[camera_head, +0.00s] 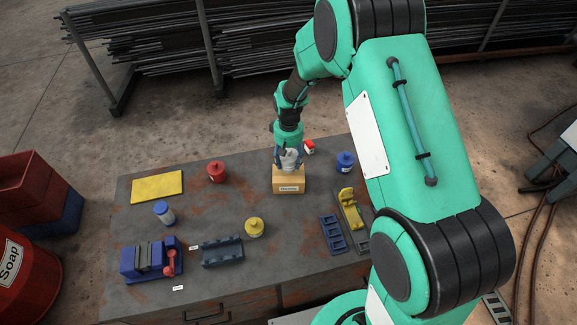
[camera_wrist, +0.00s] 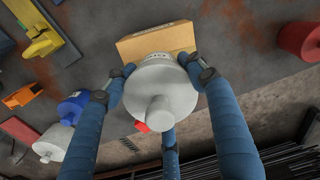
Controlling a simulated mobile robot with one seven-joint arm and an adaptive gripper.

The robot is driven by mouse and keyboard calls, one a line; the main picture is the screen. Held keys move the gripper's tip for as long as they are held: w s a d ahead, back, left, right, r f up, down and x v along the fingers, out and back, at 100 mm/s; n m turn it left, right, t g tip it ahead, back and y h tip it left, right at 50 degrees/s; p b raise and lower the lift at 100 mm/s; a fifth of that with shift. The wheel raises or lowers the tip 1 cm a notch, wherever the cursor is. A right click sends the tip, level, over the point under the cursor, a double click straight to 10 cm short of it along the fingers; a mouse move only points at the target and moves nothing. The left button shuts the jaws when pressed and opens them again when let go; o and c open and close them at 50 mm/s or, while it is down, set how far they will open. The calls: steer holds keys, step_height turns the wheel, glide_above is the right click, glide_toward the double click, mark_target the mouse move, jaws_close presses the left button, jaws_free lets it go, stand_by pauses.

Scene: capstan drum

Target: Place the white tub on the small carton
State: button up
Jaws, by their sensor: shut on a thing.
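The white tub (camera_head: 291,161) is held by my gripper (camera_head: 288,153), close at the small brown carton (camera_head: 281,184). In the wrist view the tub (camera_wrist: 163,92) sits between the blue fingers of my gripper (camera_wrist: 159,67), with its round knob toward the camera. The fingers are shut around it. The carton (camera_wrist: 135,46) shows beyond the tub, partly covered by it. In the head view the tub overlaps the carton's top; I cannot tell whether they touch.
A red-and-white item (camera_head: 309,147) and a blue pot (camera_head: 345,161) stand right of the carton. A red pot (camera_head: 216,171) is left, a yellow pot (camera_head: 254,227) nearer the front. A blue vise (camera_head: 146,259) and a yellow tool (camera_head: 350,208) flank the worktop.

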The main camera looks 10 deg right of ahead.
mark_target(288, 166)
steer(key=shift+f, duration=1.75)
steer(key=shift+f, duration=0.1)
steer(key=o, duration=1.6)
step_height(288, 166, up, 12)
steer(key=shift+r, duration=0.1)
